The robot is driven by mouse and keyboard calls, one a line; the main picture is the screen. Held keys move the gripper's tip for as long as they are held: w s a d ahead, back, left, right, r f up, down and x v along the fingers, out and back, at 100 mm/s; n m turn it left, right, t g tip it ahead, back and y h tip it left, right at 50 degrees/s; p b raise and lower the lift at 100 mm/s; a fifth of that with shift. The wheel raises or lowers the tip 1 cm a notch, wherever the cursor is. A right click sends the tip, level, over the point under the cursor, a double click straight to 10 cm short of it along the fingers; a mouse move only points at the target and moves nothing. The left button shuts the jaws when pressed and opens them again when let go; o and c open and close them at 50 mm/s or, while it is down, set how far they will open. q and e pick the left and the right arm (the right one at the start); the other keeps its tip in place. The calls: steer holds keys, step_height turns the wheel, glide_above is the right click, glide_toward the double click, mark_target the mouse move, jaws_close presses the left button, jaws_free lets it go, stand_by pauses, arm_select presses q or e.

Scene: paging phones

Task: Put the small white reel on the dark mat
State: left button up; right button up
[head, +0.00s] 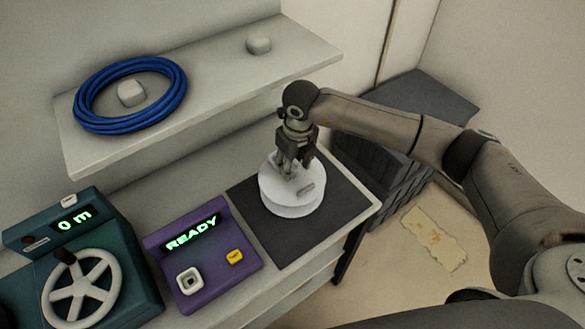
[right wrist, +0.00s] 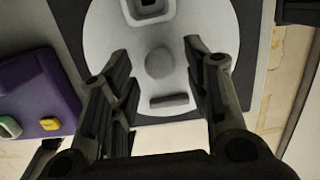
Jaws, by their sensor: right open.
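The small white reel (head: 291,204) is a round, pale drum. It sits upright on the dark mat (head: 258,222), toward the mat's upper middle, and appears to rest flat. My right gripper (head: 291,172) points down at the reel's top. In the right wrist view, its open fingers (right wrist: 157,49) stand on either side of a round knob in the middle of the reel's white face (right wrist: 108,35). The fingers look clear of the knob; whether they touch the top face I cannot tell. My left gripper is not in view.
A purple box (head: 203,250) reading "READY" stands left of the mat. A teal device (head: 115,255) with a handwheel reads "0 m". A shelf (head: 215,75) above holds a blue cable coil (head: 80,104). Dark crates (head: 385,170) stand right of the bench.

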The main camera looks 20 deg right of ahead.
steer(key=r, duration=0.3)
steer(key=r+b, duration=0.1)
steer(key=r, duration=0.1)
steer(key=shift+s+d, duration=0.1)
steer(key=shift+s, duration=0.2)
steer(key=shift+f, duration=0.1)
